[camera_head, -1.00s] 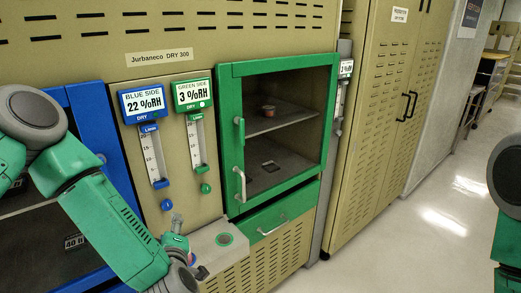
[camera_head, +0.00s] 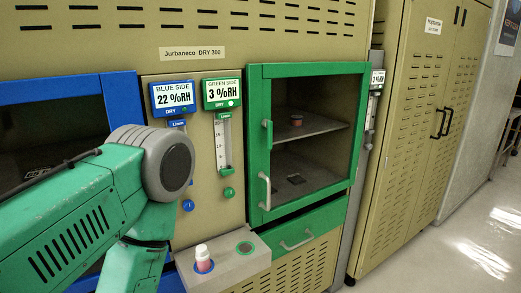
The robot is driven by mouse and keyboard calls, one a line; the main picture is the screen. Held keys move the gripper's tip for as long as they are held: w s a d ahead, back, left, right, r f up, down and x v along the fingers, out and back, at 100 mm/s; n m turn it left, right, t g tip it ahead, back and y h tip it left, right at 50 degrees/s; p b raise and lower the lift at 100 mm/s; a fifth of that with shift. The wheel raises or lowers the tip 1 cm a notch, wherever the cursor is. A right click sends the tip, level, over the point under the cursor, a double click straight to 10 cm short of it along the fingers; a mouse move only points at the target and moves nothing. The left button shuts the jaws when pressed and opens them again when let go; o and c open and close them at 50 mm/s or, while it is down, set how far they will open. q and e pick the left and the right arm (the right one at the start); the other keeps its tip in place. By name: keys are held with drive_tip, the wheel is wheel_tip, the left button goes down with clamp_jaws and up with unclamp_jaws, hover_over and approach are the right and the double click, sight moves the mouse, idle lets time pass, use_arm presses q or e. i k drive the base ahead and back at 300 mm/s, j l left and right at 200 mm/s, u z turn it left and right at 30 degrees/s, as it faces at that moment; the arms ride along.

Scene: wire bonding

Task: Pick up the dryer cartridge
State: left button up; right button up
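A small pinkish cylinder with a white cap (camera_head: 203,259), which looks like the dryer cartridge, stands upright in a blue-ringed spot on the grey ledge (camera_head: 224,265) below the gauges. A green-ringed round spot (camera_head: 245,247) on the same ledge is empty. My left arm comes in from the left, and its green forearm runs down out of the picture just left of the cartridge. My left gripper is out of the picture, so its fingers cannot be seen. My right gripper is not in view.
The green-framed cabinet (camera_head: 256,150) holds a small reddish item (camera_head: 296,120) on its shelf and a dark flat item (camera_head: 295,179) below. A green drawer (camera_head: 310,228) is under it. The blue-framed cabinet (camera_head: 120,97) is partly hidden by my arm. Tan cabinets (camera_head: 415,130) stand at right.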

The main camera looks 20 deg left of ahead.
sight(203, 256)
drive_tip(key=u, duration=1.05)
